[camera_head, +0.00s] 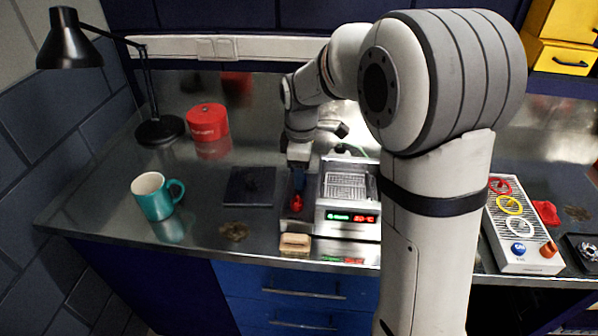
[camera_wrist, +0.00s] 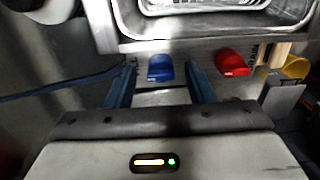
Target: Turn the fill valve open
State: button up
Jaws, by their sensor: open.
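A tabletop tank unit (camera_head: 347,222) with a basket and a lit front display stands in the middle of the bench. In the wrist view, a blue handle (camera_wrist: 160,68) and a red handle (camera_wrist: 231,63) stick out from the side of the tank (camera_wrist: 215,37). I cannot read which one is marked as the fill valve. My gripper (camera_wrist: 161,80) is open, with its blue fingertips on either side of the blue handle, no clear contact visible. In the head view my gripper (camera_head: 298,182) points down left of the tank, above the red handle (camera_head: 297,203); the blue handle is hidden there.
A dark square pad (camera_head: 249,186), a teal mug (camera_head: 154,196), a red tin (camera_head: 208,122) and a black lamp (camera_head: 160,129) are on the left. A wooden block (camera_head: 295,243) lies at the front edge. A control box (camera_head: 523,226) stands right.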

jog(key=shift+f, duration=0.35)
